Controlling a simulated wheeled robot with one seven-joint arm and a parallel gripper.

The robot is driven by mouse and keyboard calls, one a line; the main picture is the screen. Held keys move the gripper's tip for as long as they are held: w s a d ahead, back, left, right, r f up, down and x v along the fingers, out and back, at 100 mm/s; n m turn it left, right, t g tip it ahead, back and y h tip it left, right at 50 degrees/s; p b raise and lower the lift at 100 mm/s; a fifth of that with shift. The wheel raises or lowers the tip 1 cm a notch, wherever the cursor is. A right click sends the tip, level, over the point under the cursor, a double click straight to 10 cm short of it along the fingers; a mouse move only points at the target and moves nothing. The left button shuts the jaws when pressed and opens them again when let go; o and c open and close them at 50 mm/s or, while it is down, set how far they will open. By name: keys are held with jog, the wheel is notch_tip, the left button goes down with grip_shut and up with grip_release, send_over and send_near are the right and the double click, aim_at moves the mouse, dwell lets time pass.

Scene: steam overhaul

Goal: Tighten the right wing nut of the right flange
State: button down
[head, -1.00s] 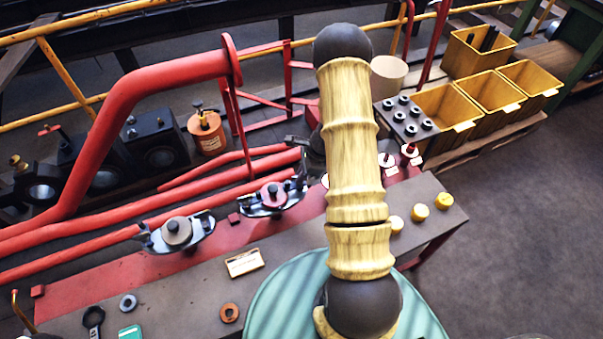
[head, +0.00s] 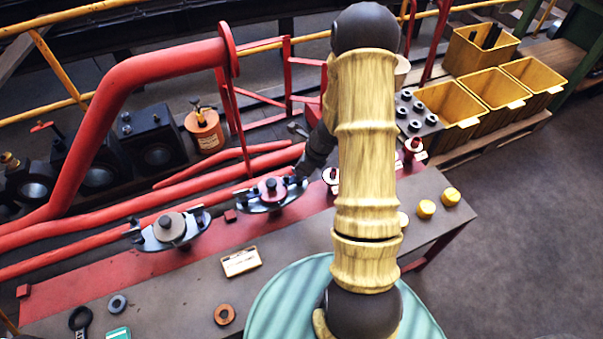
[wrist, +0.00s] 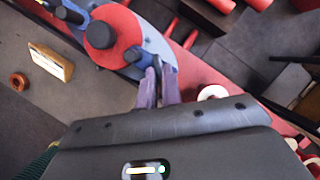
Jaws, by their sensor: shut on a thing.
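The right flange (head: 251,202) is a blue-grey oval plate with a red disc and dark centre stud, on a red strip along the bench. It also shows in the wrist view (wrist: 154,41), at the top. A dark stud stands near its right end, where the right wing nut (wrist: 150,66) is mostly hidden between the finger ends. My gripper (wrist: 157,72) is shut on this wing nut, its two purplish fingers close together. In the head view, my gripper (head: 299,178) is at the flange's right end, partly dark and small. The left wing nut (wrist: 68,14) is at the wrist view's top left.
A similar left flange (head: 150,243) with a grey disc is to the left. Red pipes (head: 110,230) run behind both flanges. A cream tag (head: 241,261) and an orange ring (head: 225,314) lie on the grey bench. My arm hides part of the bench's right side.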

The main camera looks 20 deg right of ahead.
jog(key=m+b, duration=0.1)
jog(key=m+h+b, duration=0.1)
jog(key=m+b, duration=0.1)
jog(key=m+t+b, duration=0.1)
jog(key=b, duration=0.1)
jog(key=shift+a+f+m, duration=0.15)
jog(key=shift+f+m, duration=0.1)
jog(key=shift+m, duration=0.05)
jog(key=m+b, duration=0.1)
jog(key=m+h+b, duration=0.2)
jog(key=m, duration=0.1)
jog(key=shift+a+r, duration=0.1)
jog(key=shift+r, duration=0.15)
jog(key=c, duration=1.6)
grip_release()
jog(key=shift+o, duration=0.2)
jog(key=p+v, duration=1.2)
jog(key=v, duration=0.5)
jog(key=shift+s+r, duration=0.15)
jog(key=shift+s, duration=0.15)
jog(key=shift+a, duration=0.1)
